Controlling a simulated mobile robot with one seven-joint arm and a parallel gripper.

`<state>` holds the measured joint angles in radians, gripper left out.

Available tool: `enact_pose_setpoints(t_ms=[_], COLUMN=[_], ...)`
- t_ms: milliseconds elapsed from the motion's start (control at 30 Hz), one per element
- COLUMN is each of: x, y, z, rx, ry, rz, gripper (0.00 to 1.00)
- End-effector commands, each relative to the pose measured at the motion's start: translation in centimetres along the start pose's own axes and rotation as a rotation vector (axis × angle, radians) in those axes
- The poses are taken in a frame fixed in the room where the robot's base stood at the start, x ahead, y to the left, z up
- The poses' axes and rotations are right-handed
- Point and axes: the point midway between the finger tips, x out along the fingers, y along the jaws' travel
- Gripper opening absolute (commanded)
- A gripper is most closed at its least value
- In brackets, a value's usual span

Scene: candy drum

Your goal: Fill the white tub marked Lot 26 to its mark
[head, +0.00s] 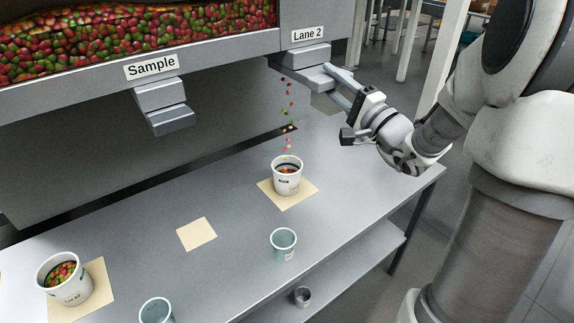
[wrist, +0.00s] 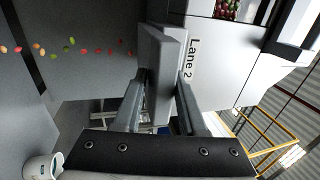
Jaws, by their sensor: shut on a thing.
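A white tub (head: 288,180) stands upright on a tan square mat (head: 301,195) under the Lane 2 outlet; its label is too small to read. Red and green candies (head: 290,104) fall in a thin stream into it, and some show inside below the rim. I cannot make out a fill mark. My gripper (head: 337,80) is shut on the grey slide handle (head: 309,77) below the Lane 2 label. In the wrist view, the handle (wrist: 158,70) is between the two fingers and the stream falls to the left. The tub (wrist: 42,166) shows partly at the lower left.
Another white tub (head: 62,286), holding candies, stands on a mat at the front left; its lot number is unclear. A bare mat (head: 197,234) lies mid-table. Two pale blue cups (head: 284,244) (head: 156,312) stand near the front. The Sample outlet (head: 165,107) is at left. A small metal cup (head: 302,296) sits on the lower shelf.

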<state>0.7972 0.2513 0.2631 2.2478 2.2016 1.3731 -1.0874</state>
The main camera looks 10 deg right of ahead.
Motion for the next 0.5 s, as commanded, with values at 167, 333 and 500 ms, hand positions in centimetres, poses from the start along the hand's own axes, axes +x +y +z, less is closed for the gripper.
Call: enact_pose_setpoints(t_ms=[167, 333, 500], x=[0.11, 0.12, 0.68], y=[-0.65, -0.65, -0.36], z=[-0.17, -0.17, -0.13], rx=[-0.007, -0.007, -0.008], ry=[0.002, 0.002, 0.0], rz=[-0.015, -0.015, -0.017], gripper=[0.0, 0.0, 0.0])
